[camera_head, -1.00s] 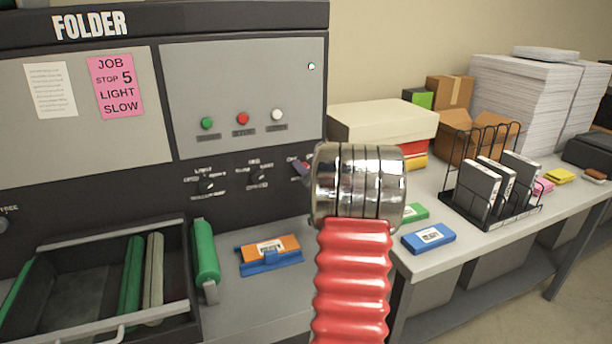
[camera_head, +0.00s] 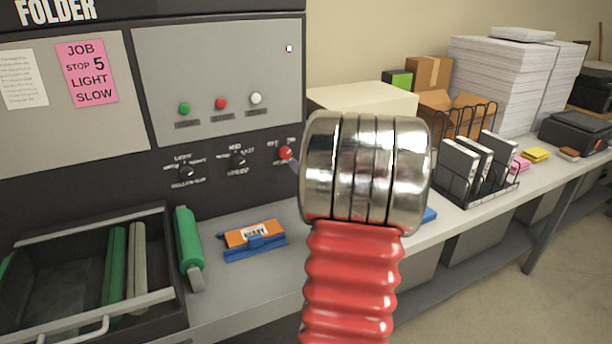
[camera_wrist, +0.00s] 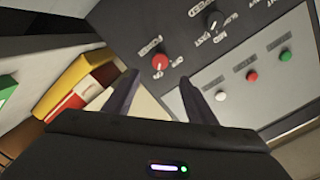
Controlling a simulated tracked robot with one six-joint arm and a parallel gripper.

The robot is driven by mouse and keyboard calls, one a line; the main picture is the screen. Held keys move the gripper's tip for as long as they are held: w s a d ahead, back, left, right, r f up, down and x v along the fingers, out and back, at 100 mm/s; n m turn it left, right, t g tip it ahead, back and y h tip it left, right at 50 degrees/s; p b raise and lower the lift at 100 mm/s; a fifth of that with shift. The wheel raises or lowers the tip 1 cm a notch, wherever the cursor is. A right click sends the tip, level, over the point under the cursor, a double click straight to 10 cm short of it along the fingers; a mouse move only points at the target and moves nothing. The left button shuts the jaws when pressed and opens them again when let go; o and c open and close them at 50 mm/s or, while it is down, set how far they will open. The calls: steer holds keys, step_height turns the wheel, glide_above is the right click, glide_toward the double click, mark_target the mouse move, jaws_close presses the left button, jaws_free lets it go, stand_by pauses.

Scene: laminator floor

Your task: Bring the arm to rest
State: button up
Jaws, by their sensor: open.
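My gripper (camera_wrist: 159,78) shows in the wrist view with its two dark fingers apart and nothing held between them. Beyond the fingertips is the folder's panel, with a red knob (camera_wrist: 160,62) lined up with the gap. In the head view my arm's metal cuff and red ribbed sleeve stand in front of the panel and table, hiding most of my gripper. The red knob (camera_head: 285,152) is just left of the cuff there. The folder machine (camera_head: 90,160) stands at the left.
An open drawer (camera_head: 165,297) with rollers juts out at lower left. A green roller (camera_head: 188,240) and an orange-blue item (camera_head: 256,241) lie on the table. A wire rack (camera_head: 455,190) with binders, boxes and paper stacks (camera_head: 495,85) stand at right.

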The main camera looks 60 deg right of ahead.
steer(key=shift+s+a, duration=0.25)
steer(key=shift+s, duration=0.1)
stand_by(0.5)
